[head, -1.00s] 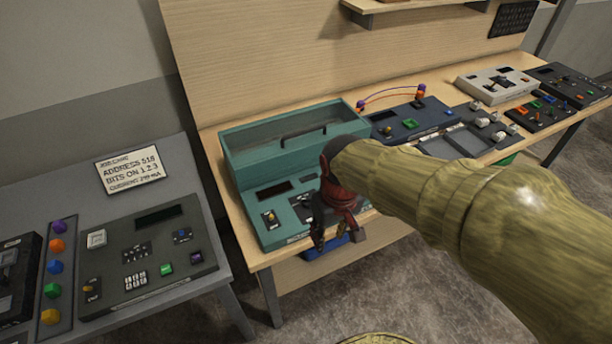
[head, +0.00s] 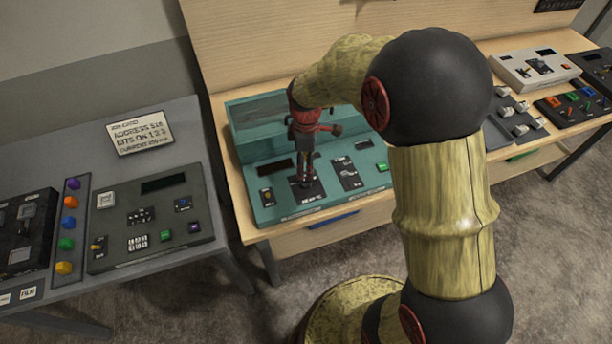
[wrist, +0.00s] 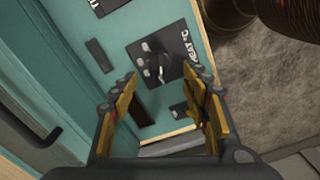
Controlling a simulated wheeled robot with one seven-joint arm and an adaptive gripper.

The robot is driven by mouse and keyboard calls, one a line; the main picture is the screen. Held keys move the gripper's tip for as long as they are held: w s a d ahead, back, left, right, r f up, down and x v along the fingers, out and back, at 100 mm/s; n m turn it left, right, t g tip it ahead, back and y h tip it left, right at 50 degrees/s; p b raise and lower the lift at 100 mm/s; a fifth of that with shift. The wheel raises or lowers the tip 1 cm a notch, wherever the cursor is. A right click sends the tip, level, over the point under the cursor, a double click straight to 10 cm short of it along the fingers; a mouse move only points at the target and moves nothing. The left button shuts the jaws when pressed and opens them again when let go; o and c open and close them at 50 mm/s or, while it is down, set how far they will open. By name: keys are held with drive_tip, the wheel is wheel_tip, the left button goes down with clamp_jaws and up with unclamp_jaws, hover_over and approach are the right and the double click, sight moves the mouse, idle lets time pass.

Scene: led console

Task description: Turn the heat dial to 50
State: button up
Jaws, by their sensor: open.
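The teal console (head: 250,180) stands on the wooden bench. Its dark heat plate (head: 313,196) lies below my gripper (head: 305,178), which points down at it; the fingers hide most of the dial in the head view. In the wrist view the plate, lettered "HEAT °C" (wrist: 188,63), lies beyond the open fingertips of my gripper (wrist: 160,86). Nothing is held. I cannot tell whether a fingertip touches the dial, nor read its setting.
The console also carries a dark display (head: 275,167), a switch (head: 267,196), a green button (head: 382,167) and another dark plate (head: 347,174). A grey table (head: 190,115) with other panels stands at left.

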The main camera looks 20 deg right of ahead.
sight(306, 182)
wheel_tip(306, 182, down, 7)
drive_tip(key=shift+r+b, duration=0.1)
drive_tip(key=shift+b, duration=0.25)
drive_tip(key=shift+c, duration=0.7)
drive_tip(key=c, duration=1)
